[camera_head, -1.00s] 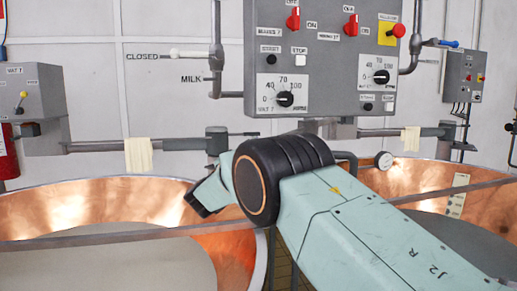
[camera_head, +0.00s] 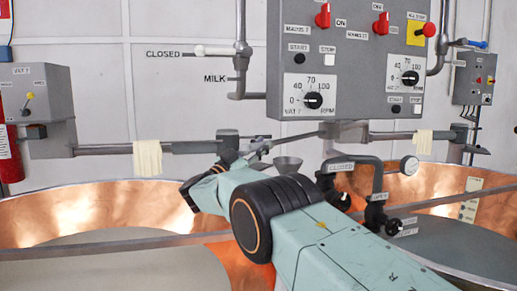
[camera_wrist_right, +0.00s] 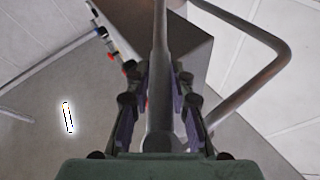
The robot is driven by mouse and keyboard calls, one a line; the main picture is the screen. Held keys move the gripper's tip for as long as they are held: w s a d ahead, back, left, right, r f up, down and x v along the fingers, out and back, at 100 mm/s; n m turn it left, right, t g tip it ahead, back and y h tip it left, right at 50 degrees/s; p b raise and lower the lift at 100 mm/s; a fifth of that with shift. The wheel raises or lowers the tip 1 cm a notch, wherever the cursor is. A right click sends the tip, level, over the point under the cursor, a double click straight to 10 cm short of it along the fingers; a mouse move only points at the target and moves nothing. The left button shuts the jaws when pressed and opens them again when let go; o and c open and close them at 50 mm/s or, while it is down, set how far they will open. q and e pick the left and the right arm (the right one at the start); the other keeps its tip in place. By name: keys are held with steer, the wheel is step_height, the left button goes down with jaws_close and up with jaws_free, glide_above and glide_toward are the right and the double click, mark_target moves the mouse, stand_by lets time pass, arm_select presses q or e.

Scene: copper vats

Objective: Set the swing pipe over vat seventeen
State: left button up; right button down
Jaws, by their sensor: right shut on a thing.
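In the wrist view my right gripper (camera_wrist_right: 160,105) has its fingers on both sides of a grey pipe (camera_wrist_right: 160,45), which I take for the swing pipe. In the head view the right gripper (camera_head: 247,155) is partly hidden by my wrist, at the left end of a thin grey pipe (camera_head: 297,138) below the control box. A copper vat (camera_head: 85,206) stands at the left and another copper vat (camera_head: 435,184) at the right. I cannot tell for certain which is seventeen; the vat labels are too small to read surely. My left gripper is not in view.
The grey control box (camera_head: 350,60) with dials and red switches hangs at the back. A small grey funnel (camera_head: 287,164) shows below the pipe. Cloths (camera_head: 147,158) hang on the left rail.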

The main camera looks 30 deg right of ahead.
steer(key=shift+w+r, duration=0.1)
steer(key=shift+r, duration=0.05)
stand_by(0.3)
steer(key=c, duration=1.2)
jaws_free()
steer(key=shift+s, duration=0.3)
steer(key=shift+o, duration=0.2)
steer(key=shift+w, duration=0.1)
steer(key=shift+w, duration=0.1)
steer(key=shift+a+f, duration=0.25)
steer(key=v, duration=1.1)
steer(key=shift+a, duration=0.2)
